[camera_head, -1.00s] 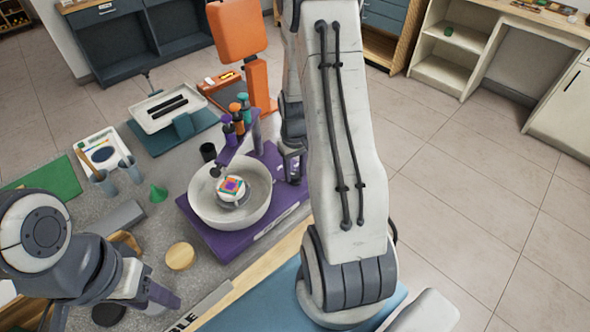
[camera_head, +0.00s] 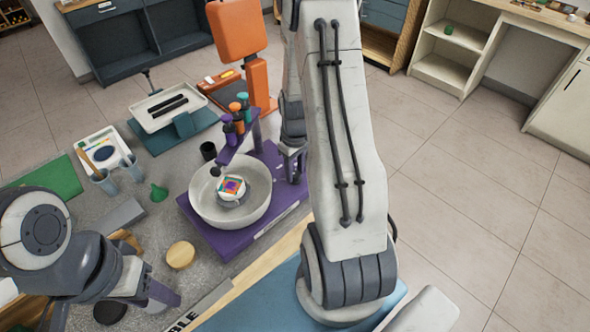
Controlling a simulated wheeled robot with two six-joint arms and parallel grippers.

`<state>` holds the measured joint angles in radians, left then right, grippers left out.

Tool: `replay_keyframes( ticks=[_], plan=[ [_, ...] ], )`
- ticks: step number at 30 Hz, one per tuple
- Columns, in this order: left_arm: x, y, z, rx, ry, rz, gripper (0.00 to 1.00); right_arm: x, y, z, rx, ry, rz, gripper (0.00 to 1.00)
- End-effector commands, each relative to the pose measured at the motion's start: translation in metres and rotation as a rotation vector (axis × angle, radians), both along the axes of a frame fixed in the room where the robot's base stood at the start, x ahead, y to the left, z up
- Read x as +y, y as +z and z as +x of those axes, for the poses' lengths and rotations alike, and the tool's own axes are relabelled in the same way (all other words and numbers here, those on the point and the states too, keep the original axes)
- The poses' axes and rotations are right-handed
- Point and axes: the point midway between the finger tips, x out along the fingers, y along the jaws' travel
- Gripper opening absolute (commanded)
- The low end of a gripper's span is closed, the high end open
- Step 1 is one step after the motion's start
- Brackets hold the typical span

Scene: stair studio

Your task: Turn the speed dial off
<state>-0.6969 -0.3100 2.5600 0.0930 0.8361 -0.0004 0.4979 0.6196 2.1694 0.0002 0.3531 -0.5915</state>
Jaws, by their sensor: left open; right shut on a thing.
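The purple wheel machine (camera_head: 222,238) stands on the grey table, with a white round basin (camera_head: 203,208) on it. A small pale piece with a multicoloured patterned top (camera_head: 232,186) sits in the basin. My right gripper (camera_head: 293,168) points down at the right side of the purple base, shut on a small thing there. That thing is probably the speed dial, but the gripper and my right arm hide it. My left gripper (camera_head: 160,298) is open and empty over the table's front left, well apart from the machine.
Coloured bottles (camera_head: 238,115) stand on a purple arm behind the basin. A dark cup (camera_head: 208,151), a green funnel (camera_head: 158,193) and a round wooden block (camera_head: 180,256) lie left of the machine. A white tray (camera_head: 160,120) stands at the back.

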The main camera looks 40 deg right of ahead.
Motion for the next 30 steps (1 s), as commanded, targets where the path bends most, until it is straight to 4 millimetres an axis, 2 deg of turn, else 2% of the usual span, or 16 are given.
replay_keyframes(
  ticks=[1,2,3,4,13,17,30],
  plan=[
    [0.000,0.000,0.000,0.000,0.000,0.000,0.50,0.000,0.001,0.001,-0.003,0.003,-0.002,0.00],
    [0.000,0.000,0.000,0.000,0.000,0.000,0.50,0.000,0.001,0.001,-0.003,0.002,-0.002,0.45],
    [0.000,0.000,0.000,0.000,0.000,0.000,0.50,0.000,0.001,0.001,-0.003,0.002,-0.002,0.60],
    [0.000,0.000,0.000,0.000,0.000,0.000,0.50,0.000,0.001,0.001,-0.003,0.002,-0.002,0.71],
    [0.000,0.000,0.000,0.000,0.000,0.000,0.50,0.000,0.001,0.001,-0.001,0.001,-0.001,0.71],
    [0.000,-0.001,0.000,0.000,0.000,0.000,0.50,-0.001,0.009,0.001,-0.004,0.000,-0.003,0.71],
    [0.000,-0.006,0.000,0.000,0.000,0.000,0.50,0.000,0.088,0.002,-0.006,0.002,-0.003,0.71]
  ],
)
